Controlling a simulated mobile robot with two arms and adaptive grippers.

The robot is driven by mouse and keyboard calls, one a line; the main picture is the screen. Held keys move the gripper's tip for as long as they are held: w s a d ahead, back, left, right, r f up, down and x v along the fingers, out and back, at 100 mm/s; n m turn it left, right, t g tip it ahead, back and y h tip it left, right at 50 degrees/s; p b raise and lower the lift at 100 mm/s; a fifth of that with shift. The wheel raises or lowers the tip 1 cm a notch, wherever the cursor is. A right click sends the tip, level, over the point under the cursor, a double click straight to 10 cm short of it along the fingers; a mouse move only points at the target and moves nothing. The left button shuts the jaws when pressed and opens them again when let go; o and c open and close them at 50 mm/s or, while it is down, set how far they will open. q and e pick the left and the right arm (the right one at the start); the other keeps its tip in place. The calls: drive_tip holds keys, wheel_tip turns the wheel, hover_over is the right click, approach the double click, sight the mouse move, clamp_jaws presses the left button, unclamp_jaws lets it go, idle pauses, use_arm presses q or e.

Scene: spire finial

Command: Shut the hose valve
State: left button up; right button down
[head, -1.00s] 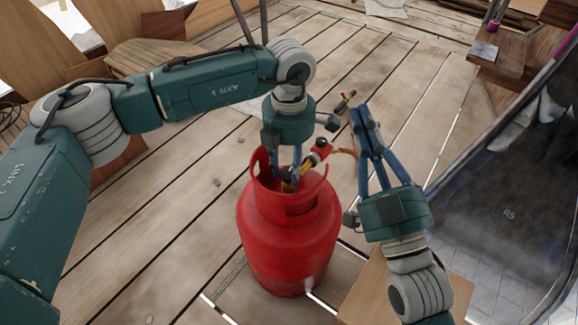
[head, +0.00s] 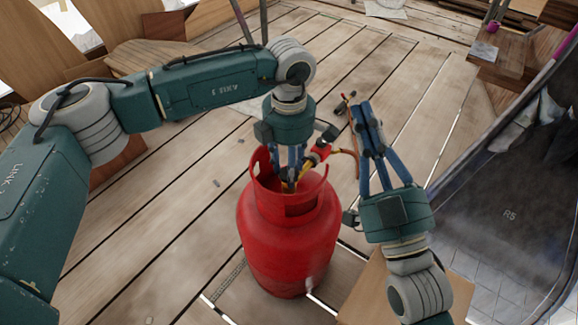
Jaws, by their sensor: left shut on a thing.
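A red gas cylinder (head: 289,240) stands upright on the plank floor, with a cut-out collar around its top. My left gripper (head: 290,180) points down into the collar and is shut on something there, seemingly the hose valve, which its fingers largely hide. A yellow fitting (head: 305,171) with a red part (head: 321,150) rises to the right from there. A thin orange hose (head: 349,153) runs from it towards my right gripper. My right gripper (head: 361,106) points up and away, right of the cylinder. Its fingers lie close together; I cannot tell whether they hold anything.
A small dark tool-like item (head: 345,102) shows beyond my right gripper's tips. A wooden box (head: 365,296) is at the front, right of the cylinder. A dark sheet (head: 500,215) covers the right side. The plank floor (head: 170,215) left of the cylinder is mostly clear.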

use_arm(q)
drive_tip(key=shift+r, duration=0.1)
drive_tip(key=o, duration=1.1)
drive_tip(key=shift+o, duration=0.2)
wheel_tip(320, 180, up, 12)
